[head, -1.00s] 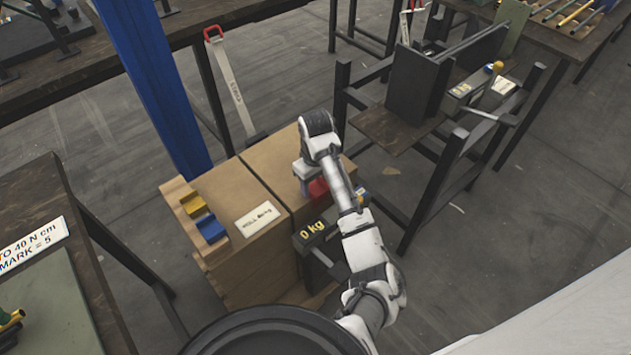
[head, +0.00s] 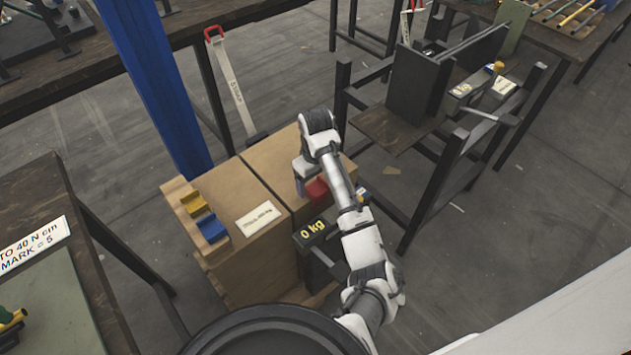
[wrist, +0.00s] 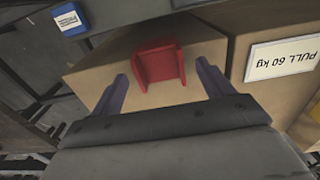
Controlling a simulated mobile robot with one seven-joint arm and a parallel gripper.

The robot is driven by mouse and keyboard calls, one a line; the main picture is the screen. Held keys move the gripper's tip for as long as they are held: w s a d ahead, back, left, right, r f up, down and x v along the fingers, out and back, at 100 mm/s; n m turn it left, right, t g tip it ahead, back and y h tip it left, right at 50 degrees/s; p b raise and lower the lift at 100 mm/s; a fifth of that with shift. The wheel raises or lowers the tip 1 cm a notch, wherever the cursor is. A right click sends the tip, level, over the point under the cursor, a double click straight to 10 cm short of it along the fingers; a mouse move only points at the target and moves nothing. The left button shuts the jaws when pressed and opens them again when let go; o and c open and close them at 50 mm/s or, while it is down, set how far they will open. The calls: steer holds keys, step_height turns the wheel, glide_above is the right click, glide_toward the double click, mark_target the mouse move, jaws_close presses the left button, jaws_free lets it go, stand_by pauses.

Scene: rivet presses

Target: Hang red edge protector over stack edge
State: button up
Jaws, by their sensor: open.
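The red edge protector (wrist: 158,66) lies at the edge of the cardboard stack (wrist: 90,85) in the wrist view. It also shows in the head view (head: 317,188) at the stack's right-hand edge. How fully it sits over the edge is not clear. My gripper (wrist: 161,70) is open, with one finger on either side of the protector and visible gaps between. In the head view my gripper (head: 302,183) is just left of the protector, and my arm crosses in front of part of the stack.
Yellow (head: 192,204) and blue (head: 212,229) protectors sit at the stack's left edge. A display reading 0 kg (head: 312,230) stands beside its front. A blue post (head: 155,85) rises behind. A dark rack (head: 400,125) stands to the right.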

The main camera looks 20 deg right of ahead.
step_height(320, 180, up, 13)
steer(key=p, duration=0.4)
steer(key=shift+s+f, duration=0.1)
stand_by(0.3)
